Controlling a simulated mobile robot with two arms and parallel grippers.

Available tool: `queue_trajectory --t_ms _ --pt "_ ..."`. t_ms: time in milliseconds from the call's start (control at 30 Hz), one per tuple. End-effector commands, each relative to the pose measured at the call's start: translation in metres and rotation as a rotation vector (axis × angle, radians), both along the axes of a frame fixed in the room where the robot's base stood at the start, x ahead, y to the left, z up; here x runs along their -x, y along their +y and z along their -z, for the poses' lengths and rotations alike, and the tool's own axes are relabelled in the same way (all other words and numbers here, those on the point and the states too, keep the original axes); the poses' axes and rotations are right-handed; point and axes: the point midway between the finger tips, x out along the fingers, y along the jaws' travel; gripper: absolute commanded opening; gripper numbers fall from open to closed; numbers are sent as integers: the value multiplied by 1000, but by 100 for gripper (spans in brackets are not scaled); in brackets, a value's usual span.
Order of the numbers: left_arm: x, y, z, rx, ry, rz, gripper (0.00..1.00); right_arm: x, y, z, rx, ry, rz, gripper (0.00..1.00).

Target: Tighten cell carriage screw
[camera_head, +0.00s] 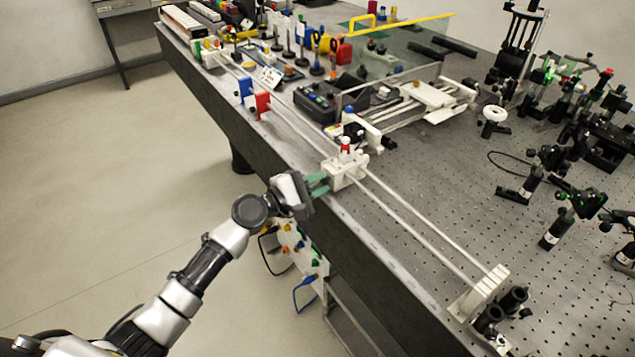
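The white cell carriage (346,173) sits on the twin rails along the near edge of the bench. A red-and-white piece (345,146) stands upright on top of it. My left gripper (323,184) is at the carriage's left side, with its green fingertips pointing at it. The two fingers show apart, with nothing clearly seen between them. I cannot tell whether they touch the carriage. The carriage screw cannot be made out; the fingers may hide it. My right gripper is out of view.
The rails (420,227) run to a white end block (484,292) at the lower right. A dark control box (322,102) and optics mounts crowd the bench. Open floor lies left.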

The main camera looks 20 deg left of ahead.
Motion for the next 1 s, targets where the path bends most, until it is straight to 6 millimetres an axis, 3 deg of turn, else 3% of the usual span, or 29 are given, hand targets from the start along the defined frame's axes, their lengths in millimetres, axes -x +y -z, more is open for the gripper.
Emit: queue_trajectory --t_ms 467,1000 --pt "0 0 3 -100 -77 1 0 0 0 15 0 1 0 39" --pt "0 0 4 -486 -380 1 0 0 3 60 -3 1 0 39"
